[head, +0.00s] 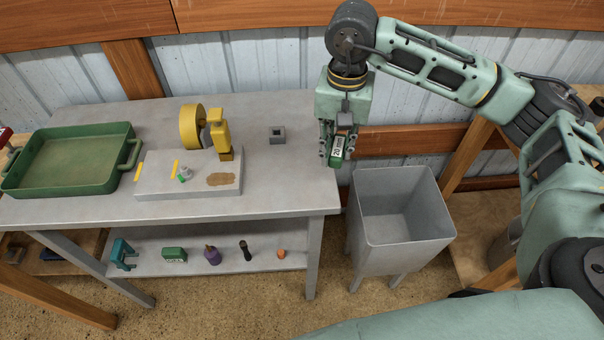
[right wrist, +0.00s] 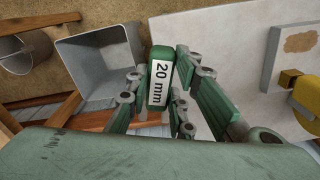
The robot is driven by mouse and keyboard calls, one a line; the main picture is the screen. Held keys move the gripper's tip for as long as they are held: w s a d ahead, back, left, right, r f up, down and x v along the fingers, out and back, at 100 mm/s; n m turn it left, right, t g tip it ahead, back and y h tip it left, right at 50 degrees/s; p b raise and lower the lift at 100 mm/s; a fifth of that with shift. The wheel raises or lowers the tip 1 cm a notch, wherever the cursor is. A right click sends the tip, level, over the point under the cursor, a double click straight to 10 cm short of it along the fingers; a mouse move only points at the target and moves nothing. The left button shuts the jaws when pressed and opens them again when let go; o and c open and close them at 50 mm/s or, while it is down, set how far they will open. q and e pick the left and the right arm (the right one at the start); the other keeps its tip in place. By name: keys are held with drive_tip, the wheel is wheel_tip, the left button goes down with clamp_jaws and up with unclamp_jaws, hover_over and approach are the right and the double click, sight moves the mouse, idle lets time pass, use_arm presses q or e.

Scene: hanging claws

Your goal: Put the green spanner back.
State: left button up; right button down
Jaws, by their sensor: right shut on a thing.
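My right gripper (head: 338,143) is shut on a green piece with a white label, the green spanner (head: 337,153). It holds it in the air near the right end of the grey workbench (head: 290,185), beside the grey bin (head: 405,240). In the right wrist view the spanner (right wrist: 160,80) sits between the fingers, and its label reads "20 mm". Only this labelled part shows clearly; the fingers hide some of it. Another green block with a white label (head: 174,254) lies on the lower shelf (head: 228,262). My left gripper is not in view.
A green tray (head: 75,185) stands at the bench's left. The bench's right end is clear.

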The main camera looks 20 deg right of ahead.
drive_tip(key=shift+w+d+f+m, duration=0.1)
drive_tip(key=shift+w+d+m, duration=0.25)
drive_tip(key=shift+m, duration=0.15)
drive_tip(key=p, duration=0.5)
hover_over(288, 194)
drive_tip(key=f, duration=0.6)
drive_tip(key=shift+d, duration=0.25)
drive_tip(key=shift+w+a+f, duration=0.1)
drive_tip(key=shift+a+f, duration=0.1)
drive_tip(key=shift+f, duration=0.1)
drive_tip(key=shift+f+p, duration=0.3)
drive_tip(key=shift+f, duration=0.05)
wheel_tip(288, 194, down, 2)
drive_tip(key=shift+f+p, duration=0.2)
drive_tip(key=shift+p, duration=0.45)
drive_tip(key=shift+f, duration=0.6)
drive_tip(key=c, duration=2)
unclamp_jaws()
drive_tip(key=shift+b, duration=0.3)
drive_tip(key=o, duration=0.5)
drive_tip(key=shift+c, duration=0.2)
